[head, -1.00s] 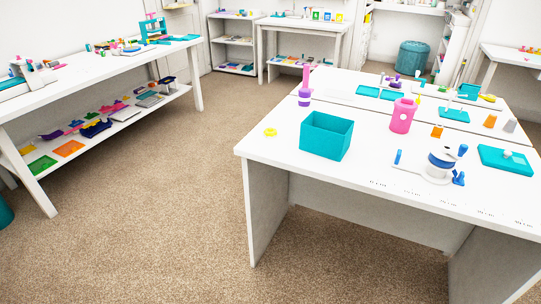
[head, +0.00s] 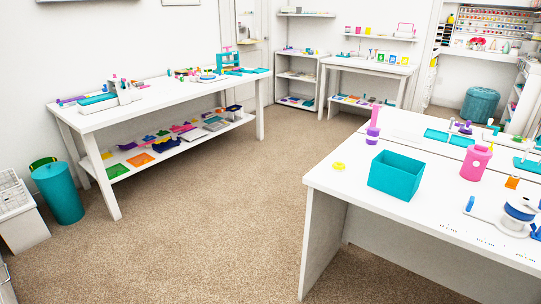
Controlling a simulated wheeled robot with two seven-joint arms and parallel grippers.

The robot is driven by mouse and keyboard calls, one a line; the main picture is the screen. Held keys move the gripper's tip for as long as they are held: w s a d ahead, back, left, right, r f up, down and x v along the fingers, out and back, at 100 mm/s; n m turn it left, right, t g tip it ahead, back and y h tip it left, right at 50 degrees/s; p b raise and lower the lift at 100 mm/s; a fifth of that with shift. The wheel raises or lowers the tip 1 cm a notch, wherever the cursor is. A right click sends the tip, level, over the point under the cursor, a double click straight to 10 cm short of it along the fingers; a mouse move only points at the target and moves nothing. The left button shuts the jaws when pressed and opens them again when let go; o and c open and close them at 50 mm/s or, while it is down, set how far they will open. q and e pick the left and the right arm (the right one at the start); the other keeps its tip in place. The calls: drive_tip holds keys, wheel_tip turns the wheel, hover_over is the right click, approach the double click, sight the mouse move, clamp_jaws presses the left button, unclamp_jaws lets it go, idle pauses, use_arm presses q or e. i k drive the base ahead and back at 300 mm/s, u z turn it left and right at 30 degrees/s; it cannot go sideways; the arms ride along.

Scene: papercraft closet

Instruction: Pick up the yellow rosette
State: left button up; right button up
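The yellow rosette (head: 338,166) is a small yellow ring-like piece lying flat on the white table (head: 330,183) at the right. It sits near the table's left edge, just left of an open teal box (head: 396,176). The rosette stands apart from the box and nothing covers it. Neither of my grippers is in view.
A pink and purple upright tool (head: 373,132) stands behind the rosette, and a pink canister (head: 476,162) stands right of the box. A long white bench (head: 150,112) runs along the left wall, with a teal bin (head: 58,192) beside it. Carpeted floor (head: 215,215) between is clear.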

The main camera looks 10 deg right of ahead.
sight(338, 166)
drive_tip(key=u, duration=0.45)
drive_tip(key=i, duration=0.85)
drive_tip(key=z, duration=0.35)
drive_tip(key=i, duration=0.85)
drive_tip(key=z, duration=0.7)
